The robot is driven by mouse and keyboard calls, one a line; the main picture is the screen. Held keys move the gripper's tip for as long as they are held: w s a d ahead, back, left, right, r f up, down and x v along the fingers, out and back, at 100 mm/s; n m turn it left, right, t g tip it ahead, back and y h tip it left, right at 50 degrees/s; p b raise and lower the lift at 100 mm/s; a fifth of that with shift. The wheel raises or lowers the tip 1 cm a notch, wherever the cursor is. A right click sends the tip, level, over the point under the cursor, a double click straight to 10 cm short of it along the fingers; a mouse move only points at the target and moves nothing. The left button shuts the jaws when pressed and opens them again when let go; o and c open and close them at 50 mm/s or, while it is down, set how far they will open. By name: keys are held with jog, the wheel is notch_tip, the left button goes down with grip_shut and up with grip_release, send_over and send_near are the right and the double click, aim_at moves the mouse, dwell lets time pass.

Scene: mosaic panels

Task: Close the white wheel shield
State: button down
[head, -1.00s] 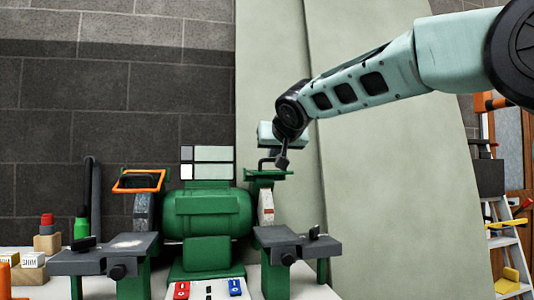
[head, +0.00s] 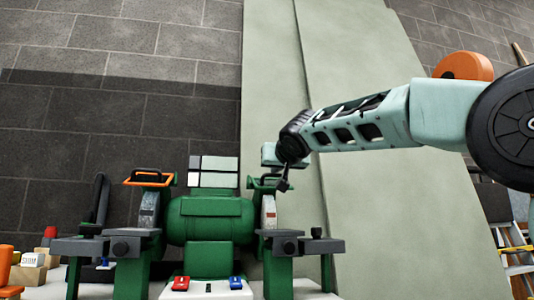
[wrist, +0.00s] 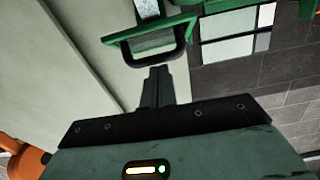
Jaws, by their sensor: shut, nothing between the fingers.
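A green bench grinder (head: 210,222) stands on a bench against the wall. Its right wheel (head: 268,213) is pale and partly hidden by the housing. Above that wheel is a green shield with a dark frame (head: 262,183); its exact tilt is hard to tell. The wrist view shows its dark frame (wrist: 180,48) and clear pane close up, just beyond my fingertips. My gripper (head: 284,186) is shut and empty at the right side of this shield. In the wrist view my gripper (wrist: 158,70) points at the frame; I cannot tell whether they touch.
An orange-framed shield (head: 148,178) sits raised over the left wheel (head: 148,213). Grey tool rests (head: 300,244) stick out at the front. Red (head: 180,284) and blue (head: 236,283) switches are on the base. A pale panel (head: 350,120) leans behind my arm. Small boxes (head: 33,260) stand at left.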

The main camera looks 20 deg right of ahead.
jog(key=shift+f+b, duration=0.35)
jog(key=shift+b, duration=0.1)
dwell(0.3)
jog(key=shift+r, duration=0.1)
jog(key=r+p+v, duration=0.2)
jog(key=v, duration=0.9)
jog(key=shift+r+p, duration=0.35)
jog(key=shift+r, duration=0.05)
jog(key=shift+s, duration=0.1)
